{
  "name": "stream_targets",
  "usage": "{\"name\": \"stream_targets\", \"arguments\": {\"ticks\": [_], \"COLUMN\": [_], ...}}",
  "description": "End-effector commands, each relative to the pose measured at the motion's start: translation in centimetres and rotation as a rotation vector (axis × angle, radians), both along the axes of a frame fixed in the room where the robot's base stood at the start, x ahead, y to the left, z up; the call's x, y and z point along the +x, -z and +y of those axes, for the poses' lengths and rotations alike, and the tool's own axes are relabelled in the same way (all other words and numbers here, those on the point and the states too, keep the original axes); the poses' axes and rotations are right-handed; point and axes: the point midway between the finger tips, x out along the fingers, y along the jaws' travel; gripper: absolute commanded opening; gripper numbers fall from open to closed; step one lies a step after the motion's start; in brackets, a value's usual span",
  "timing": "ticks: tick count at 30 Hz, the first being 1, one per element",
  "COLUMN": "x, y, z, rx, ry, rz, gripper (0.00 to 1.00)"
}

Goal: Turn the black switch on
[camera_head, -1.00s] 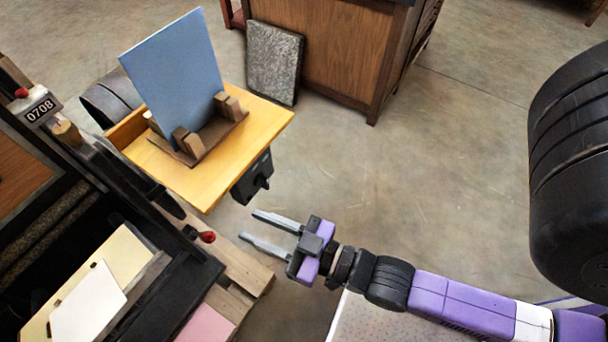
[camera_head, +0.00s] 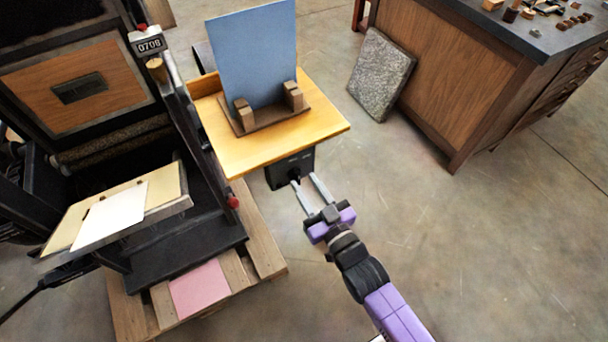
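The black switch (camera_head: 280,175) is a dark box with a small knob, mounted under the front right edge of a yellow wooden shelf (camera_head: 244,157). My gripper (camera_head: 309,182) is just below and to the right of the switch, with its two grey fingers spread apart and pointing at it. The left fingertip is at or near the knob and partly covers it. I cannot tell whether it touches, or which way the knob is turned. Nothing shows held between the fingers.
A blue panel (camera_head: 252,55) stands in a wooden holder on the shelf. A black press (camera_head: 185,245) stands on a pallet (camera_head: 262,246) at left. A stone slab (camera_head: 381,75) leans on a wooden cabinet (camera_head: 455,80) at right. The floor (camera_head: 480,240) at lower right is clear.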

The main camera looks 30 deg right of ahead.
Motion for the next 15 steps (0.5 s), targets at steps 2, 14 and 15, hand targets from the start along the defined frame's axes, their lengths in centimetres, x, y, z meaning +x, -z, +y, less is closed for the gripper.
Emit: {"name": "stream_targets", "arguments": {"ticks": [2,14,15], "x": [1.2,3.1,3.1], "y": [-0.2,0.0,0.0], "z": [0.0,0.0,0.0], "rx": [0.000,0.000,0.000], "ry": [0.000,0.000,0.000], "rz": [-0.001,0.001,0.001], "gripper": [0.33,0.33,0.33]}}
